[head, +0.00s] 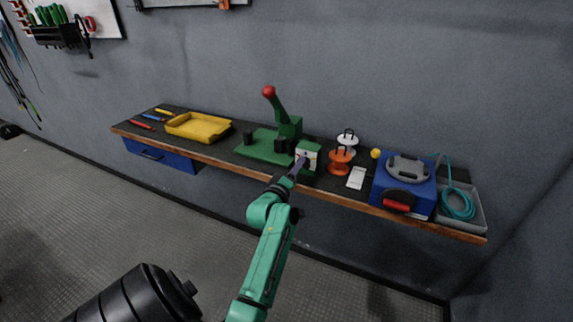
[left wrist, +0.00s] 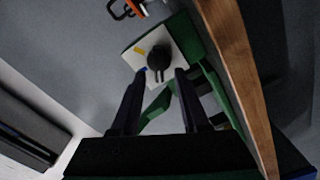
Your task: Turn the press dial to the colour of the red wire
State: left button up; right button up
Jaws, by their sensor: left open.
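The green press (head: 290,127) with a red-knobbed lever stands mid-bench. Its white dial plate (head: 313,150) faces the front. In the left wrist view, the black dial (left wrist: 158,57) sits on that plate, with a yellow mark and a blue mark along one edge. I cannot tell the dial's setting for sure. My left gripper (head: 300,160) is in front of the plate and partly covers it. Its open fingers (left wrist: 160,72) flank the dial's near end, with no clear contact. A thin red piece (head: 141,125) lies at the bench's left end; I cannot tell whether it is the red wire.
A yellow tray (head: 232,127) is left of the press. Right of it are an orange spool (head: 340,168), a white spool (head: 348,150), a white card (head: 356,178), a blue box (head: 380,188) and a grey tray (head: 480,222) with teal cable.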

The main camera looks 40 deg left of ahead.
pick_arm(q)
jog(key=b+v, duration=0.2)
jog(key=v, duration=1.1)
